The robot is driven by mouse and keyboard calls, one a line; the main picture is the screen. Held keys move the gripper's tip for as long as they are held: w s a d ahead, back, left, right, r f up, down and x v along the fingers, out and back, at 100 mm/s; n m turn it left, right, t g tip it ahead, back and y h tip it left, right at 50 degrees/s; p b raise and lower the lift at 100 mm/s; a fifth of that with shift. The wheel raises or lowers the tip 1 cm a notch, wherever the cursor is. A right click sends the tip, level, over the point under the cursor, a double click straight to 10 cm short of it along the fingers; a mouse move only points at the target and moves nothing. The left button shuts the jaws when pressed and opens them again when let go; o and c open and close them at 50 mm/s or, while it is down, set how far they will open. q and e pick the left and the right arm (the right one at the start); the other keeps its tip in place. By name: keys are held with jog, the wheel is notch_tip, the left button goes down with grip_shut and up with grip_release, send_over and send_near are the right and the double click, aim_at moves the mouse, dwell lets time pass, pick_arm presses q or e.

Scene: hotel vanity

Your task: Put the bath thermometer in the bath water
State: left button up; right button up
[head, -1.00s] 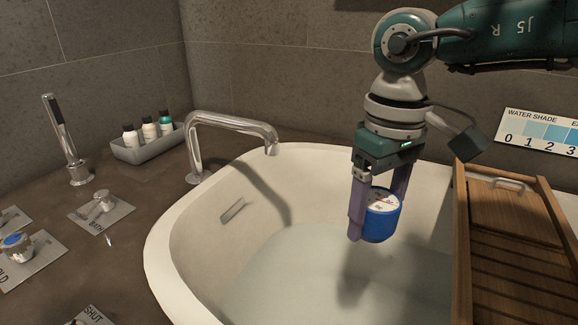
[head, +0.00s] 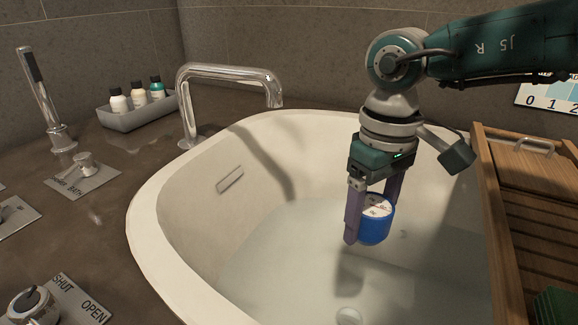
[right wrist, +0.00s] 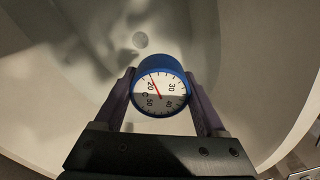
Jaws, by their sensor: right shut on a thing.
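The bath thermometer (head: 376,228) is a blue round body with a white dial and a red needle. My right gripper (head: 369,222) is shut on it, one finger on each side. The thermometer is over the bath water (head: 300,255), inside the rim of the white bathtub (head: 160,220); I cannot tell for sure if its underside touches the water. In the right wrist view the thermometer (right wrist: 160,88) sits between the fingers with its dial facing the camera. My left gripper is not in view.
A chrome spout (head: 225,72) reaches over the tub's far left rim. A wooden bath tray (head: 515,215) crosses the tub at the right. A grey tray (head: 130,118) with small bottles, a hand shower (head: 45,95) and a shut/open knob (head: 32,303) are on the left deck.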

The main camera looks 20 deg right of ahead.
notch_tip(320, 180, down, 19)
jog(key=b, duration=1.5)
jog(key=shift+b, duration=0.4)
jog(key=shift+f, duration=0.1)
jog(key=o, duration=1.4)
notch_tip(320, 180, up, 10)
jog(key=p, duration=0.6)
